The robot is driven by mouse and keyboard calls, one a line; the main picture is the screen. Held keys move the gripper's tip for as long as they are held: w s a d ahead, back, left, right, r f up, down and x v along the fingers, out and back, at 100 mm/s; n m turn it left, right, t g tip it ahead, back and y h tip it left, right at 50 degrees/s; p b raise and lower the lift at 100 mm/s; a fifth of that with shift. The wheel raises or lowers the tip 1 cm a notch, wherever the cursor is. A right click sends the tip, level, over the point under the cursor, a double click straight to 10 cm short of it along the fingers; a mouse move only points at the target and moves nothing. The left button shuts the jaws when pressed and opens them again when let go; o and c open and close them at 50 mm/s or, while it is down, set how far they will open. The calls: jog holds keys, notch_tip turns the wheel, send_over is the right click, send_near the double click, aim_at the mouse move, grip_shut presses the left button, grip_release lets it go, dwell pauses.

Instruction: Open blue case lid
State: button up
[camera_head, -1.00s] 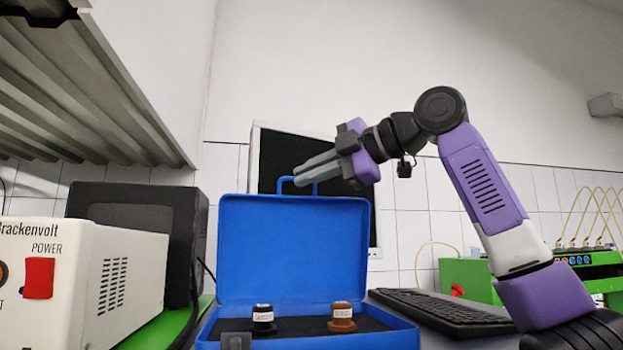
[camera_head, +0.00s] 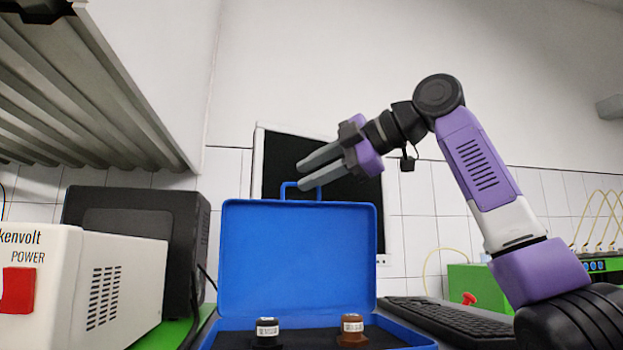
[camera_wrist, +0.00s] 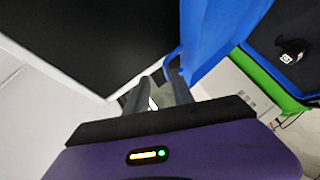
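The blue case (camera_head: 408,333) stands open on the bench, with its blue lid (camera_head: 297,255) raised about upright. A blue handle (camera_head: 283,191) sticks up from the lid's top edge. My gripper (camera_head: 300,174) is at the handle, with its two grey fingers apart. In the wrist view, the gripper (camera_wrist: 155,90) also shows spread fingers, with the blue handle (camera_wrist: 172,62) close to the right finger. I cannot tell whether a finger touches the handle. A black-capped item (camera_head: 267,331) and a brown-capped item (camera_head: 352,329) stand inside the case.
A dark monitor (camera_head: 345,195) stands behind the lid. A cream power unit (camera_head: 110,290) and a black box (camera_head: 140,217) are at left. A black keyboard (camera_head: 450,318) lies right of the case. A metal shelf (camera_head: 85,80) overhangs the upper left.

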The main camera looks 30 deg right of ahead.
jog(key=shift+f, duration=0.15)
jog(key=shift+d, duration=0.1)
jog(key=b+v, duration=0.2)
jog(key=v, duration=0.5)
jog(key=shift+s, duration=0.3)
jog(key=shift+d, duration=0.15)
